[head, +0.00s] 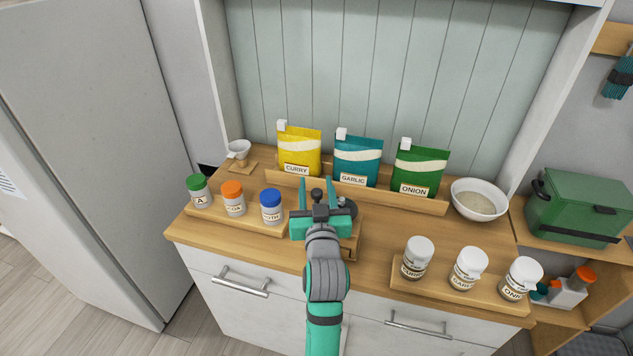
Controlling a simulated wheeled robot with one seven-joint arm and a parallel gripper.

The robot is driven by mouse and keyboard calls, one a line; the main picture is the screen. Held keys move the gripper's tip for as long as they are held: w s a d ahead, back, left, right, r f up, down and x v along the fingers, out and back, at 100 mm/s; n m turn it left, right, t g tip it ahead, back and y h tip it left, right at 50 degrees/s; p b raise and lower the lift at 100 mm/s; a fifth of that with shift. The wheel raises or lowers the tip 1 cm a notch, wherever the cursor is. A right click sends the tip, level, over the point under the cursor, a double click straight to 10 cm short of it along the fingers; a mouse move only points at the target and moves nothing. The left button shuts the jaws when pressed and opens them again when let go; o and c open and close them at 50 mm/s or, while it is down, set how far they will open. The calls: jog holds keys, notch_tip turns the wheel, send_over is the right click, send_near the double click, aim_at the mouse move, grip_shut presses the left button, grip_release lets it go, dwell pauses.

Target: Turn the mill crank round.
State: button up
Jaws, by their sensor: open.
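The mill (352,245) is a wooden box on the worktop, mostly hidden behind my gripper and wrist. A dark round part (347,207) shows at its top right. A dark crank knob (316,195) shows between the two teal fingers. My gripper (317,191) is open, over the mill, with one finger to each side of the knob. I cannot tell whether the fingers touch it. Most of the crank arm is hidden.
Jars with green, orange and blue (271,197) lids stand left on a wooden tray. White-lidded jars (468,268) stand front right. Curry (299,150), garlic (357,160) and onion (419,168) packets stand behind. A white bowl (479,199) sits right, a small white funnel (239,149) back left.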

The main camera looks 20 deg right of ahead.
jog(key=shift+x, duration=0.9)
jog(key=shift+w, duration=0.1)
grip_shut()
